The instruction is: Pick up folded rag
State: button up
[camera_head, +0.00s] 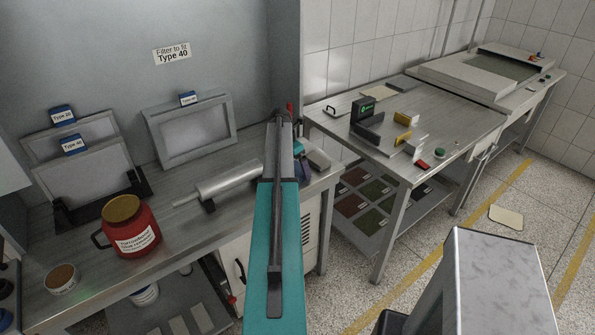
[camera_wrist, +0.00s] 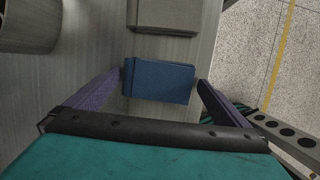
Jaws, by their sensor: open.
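The folded rag (camera_wrist: 158,83) is a blue, flat, squared pad lying on the grey metal worktop in the wrist view. My gripper (camera_wrist: 160,79) is open, with one purple finger on the left side of the rag and one on the right. The left fingertip looks very close to the rag's edge, and a small gap shows at the right. I cannot tell the fingers' height over the worktop. In the head view my arm hides most of this spot.
A beige-grey block (camera_wrist: 165,14) lies just beyond the rag. A grey roller (camera_head: 222,186), a red jar (camera_head: 131,234) and framed screens (camera_head: 190,130) stand on the left worktop (camera_head: 95,275). A second table (camera_head: 455,125) stands to the right, across a gap.

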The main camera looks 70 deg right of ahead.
aim_at(296, 168)
jog(key=c, duration=1)
jog(key=shift+r, duration=0.15)
jog(key=shift+r+b, duration=1.65)
jog(key=shift+r, duration=3.2)
jog(key=o, duration=0.5)
jog(key=shift+c, duration=0.2)
jog(key=c, duration=0.4)
